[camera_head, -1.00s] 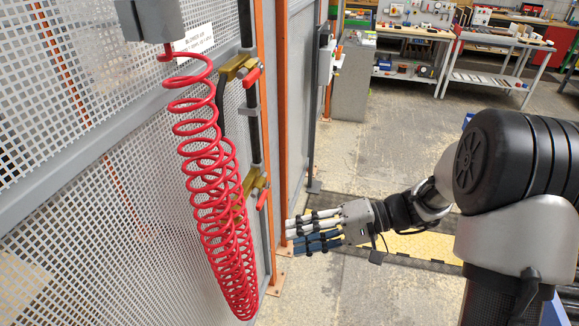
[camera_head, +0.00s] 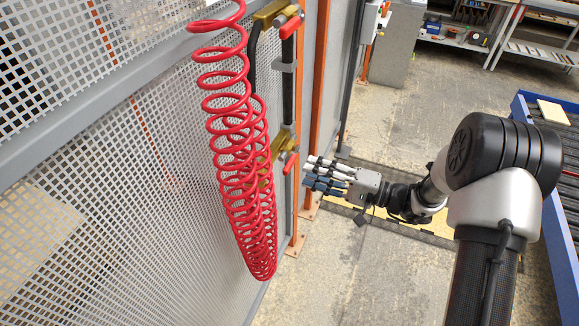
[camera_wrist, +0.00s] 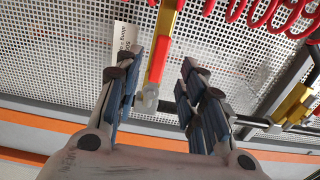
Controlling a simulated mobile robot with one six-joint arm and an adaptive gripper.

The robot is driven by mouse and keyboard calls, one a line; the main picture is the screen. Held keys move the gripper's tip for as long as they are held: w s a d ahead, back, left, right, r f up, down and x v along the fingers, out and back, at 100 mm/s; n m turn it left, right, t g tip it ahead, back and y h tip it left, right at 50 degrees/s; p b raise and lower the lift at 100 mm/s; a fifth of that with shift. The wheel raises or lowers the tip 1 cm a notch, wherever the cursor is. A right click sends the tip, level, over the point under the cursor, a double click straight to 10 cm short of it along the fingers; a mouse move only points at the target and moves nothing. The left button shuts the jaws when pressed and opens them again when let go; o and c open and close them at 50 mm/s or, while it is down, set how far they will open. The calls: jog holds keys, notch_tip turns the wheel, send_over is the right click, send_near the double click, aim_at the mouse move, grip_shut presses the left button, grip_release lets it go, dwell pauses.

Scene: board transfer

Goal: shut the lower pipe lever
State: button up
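The lower pipe lever (camera_head: 290,164) is a short red handle on a brass valve (camera_head: 266,178), low on the dark pipe beside the mesh wall. My gripper (camera_head: 311,173) is just right of it, pointing left, with a small gap in the head view. In the wrist view a red handle (camera_wrist: 159,58) hangs from a yellow valve part, with a pale round tip below. My gripper (camera_wrist: 160,75) is open there, one blue-padded finger on each side of the handle. Contact with either finger does not show. The red coil partly hides the lower valve.
A red coiled hose (camera_head: 225,100) hangs just left of the pipe. A second red lever (camera_head: 291,26) sits higher on the same pipe. Orange posts (camera_head: 318,95) stand right of it. A blue-framed conveyor (camera_head: 560,235) is at the right.

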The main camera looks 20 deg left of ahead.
aim_at(292, 166)
jog(key=a, duration=0.7)
jog(key=shift+w+a+b, duration=0.15)
jog(key=shift+w+b, duration=0.2)
jog(key=shift+c, duration=0.4)
grip_shut()
